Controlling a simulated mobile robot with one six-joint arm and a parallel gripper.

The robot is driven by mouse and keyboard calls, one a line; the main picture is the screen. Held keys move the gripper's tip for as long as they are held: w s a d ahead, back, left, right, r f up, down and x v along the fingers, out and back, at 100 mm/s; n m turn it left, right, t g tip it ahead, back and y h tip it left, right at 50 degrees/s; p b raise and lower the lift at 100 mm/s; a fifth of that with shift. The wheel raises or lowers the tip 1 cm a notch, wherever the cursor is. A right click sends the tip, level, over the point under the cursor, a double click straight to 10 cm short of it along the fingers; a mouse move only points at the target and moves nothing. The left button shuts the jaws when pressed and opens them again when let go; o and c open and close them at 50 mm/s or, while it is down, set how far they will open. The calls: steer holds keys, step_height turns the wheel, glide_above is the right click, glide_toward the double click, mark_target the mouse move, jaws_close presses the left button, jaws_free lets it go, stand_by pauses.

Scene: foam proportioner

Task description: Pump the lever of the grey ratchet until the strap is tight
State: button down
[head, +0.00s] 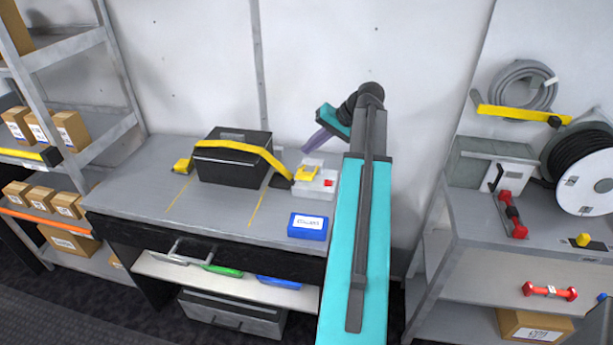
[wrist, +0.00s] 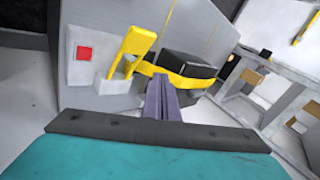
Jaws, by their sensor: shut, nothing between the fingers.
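The ratchet (head: 322,190) is a light grey block with a red patch at the bench's back right; it also shows in the wrist view (wrist: 112,84). Its yellow lever (head: 305,174) shows in the wrist view (wrist: 135,44), sticking out from the block; its exact angle is hard to tell. The yellow strap (head: 235,145) runs over a black case (head: 225,169) and slopes down to the ratchet, apparently off the case's right side. My gripper (head: 307,149) has purple fingers, shut and empty, above and behind the ratchet. In the wrist view (wrist: 160,80) the fingertips appear right of the lever, apparently apart from it.
A blue labelled box (head: 307,226) sits at the front right of the grey bench (head: 140,205). A wall stands close behind. A shelf with cardboard boxes (head: 70,130) is at left. A side bench (head: 470,210) with a cable reel (head: 585,170) is at right.

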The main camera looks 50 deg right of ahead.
mark_target(309, 173)
steer(key=shift+s+a+f+b, duration=0.15)
steer(key=shift+a+f+b, duration=0.15)
steer(key=shift+f, duration=0.45)
steer(key=shift+s+a+f+b, duration=0.15)
steer(key=shift+f+b, duration=0.15)
steer(key=shift+f, duration=0.45)
steer(key=shift+s+a+f+b, duration=0.1)
steer(key=shift+a+f+b, duration=0.2)
steer(key=shift+f, duration=0.45)
